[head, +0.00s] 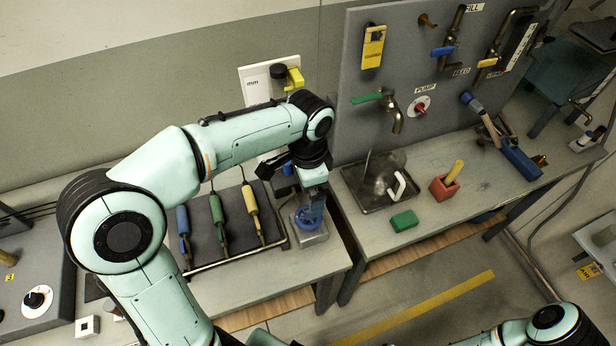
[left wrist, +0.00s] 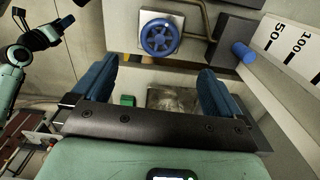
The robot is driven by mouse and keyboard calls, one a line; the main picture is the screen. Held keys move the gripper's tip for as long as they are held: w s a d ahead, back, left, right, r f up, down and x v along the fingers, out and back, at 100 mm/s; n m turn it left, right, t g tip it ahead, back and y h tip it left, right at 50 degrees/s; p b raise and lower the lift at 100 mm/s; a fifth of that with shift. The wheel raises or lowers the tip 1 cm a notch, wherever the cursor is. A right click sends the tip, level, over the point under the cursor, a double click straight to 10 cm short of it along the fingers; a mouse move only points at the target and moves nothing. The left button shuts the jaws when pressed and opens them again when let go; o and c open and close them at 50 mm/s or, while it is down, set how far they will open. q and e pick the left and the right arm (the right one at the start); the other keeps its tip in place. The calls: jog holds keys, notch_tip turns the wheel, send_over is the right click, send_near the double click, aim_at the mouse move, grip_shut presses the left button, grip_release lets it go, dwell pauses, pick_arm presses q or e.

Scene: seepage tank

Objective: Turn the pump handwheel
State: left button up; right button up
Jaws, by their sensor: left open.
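The blue pump handwheel (head: 306,219) sits on a small grey block at the right end of the left bench. It also shows in the left wrist view (left wrist: 160,37), upper middle, as a spoked round wheel on a pale plate. My left gripper (head: 313,208) reaches down over the handwheel in the head view and partly hides it. In the left wrist view its two blue fingers (left wrist: 157,75) stand wide apart with nothing between them. The wheel appears beyond the fingertips; contact cannot be made out. My right gripper shows only small and dark at the left wrist view's upper left.
A dark rack with blue, green and yellow-handled tools (head: 219,212) lies left of the wheel. A metal tray (head: 372,198), a green block (head: 404,221) and a red holder (head: 441,188) stand on the right bench. A gauge scale (left wrist: 290,42) is close on the right.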

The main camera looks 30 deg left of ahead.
pick_arm(q)
notch_tip(320, 180, up, 3)
jog(key=shift+f, duration=0.15)
jog(key=shift+f, duration=0.1)
dwell(0.5)
